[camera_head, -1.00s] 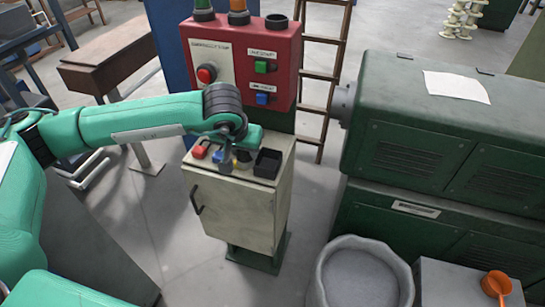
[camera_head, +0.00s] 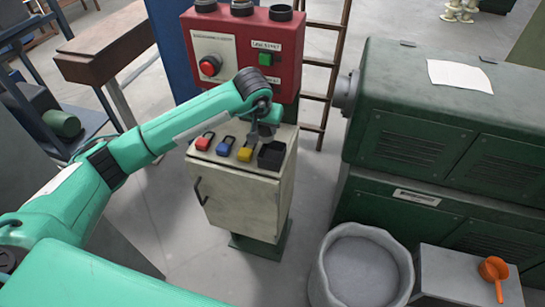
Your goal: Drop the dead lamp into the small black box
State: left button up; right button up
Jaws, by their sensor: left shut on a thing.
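The small black box (camera_head: 271,156) sits on the right part of the cream cabinet's top (camera_head: 232,170) and its open top faces up. My left gripper (camera_head: 262,136) points down just above the box's back edge. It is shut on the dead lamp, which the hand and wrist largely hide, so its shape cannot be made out. The right socket (camera_head: 281,13) on top of the red control box (camera_head: 288,35) is empty. My right gripper is out of view.
Red (camera_head: 205,141), blue (camera_head: 225,146) and yellow (camera_head: 245,153) padlocks lie in a row left of the black box. A green machine (camera_head: 440,120) stands to the right.

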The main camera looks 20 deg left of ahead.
pick_arm(q)
jog(key=shift+f, duration=1)
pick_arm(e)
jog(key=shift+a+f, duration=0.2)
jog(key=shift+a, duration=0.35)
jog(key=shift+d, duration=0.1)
pick_arm(q)
jog(key=o, duration=1)
jog(key=shift+o, duration=0.3)
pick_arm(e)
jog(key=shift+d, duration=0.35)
pick_arm(q)
jog(key=shift+r, duration=0.1)
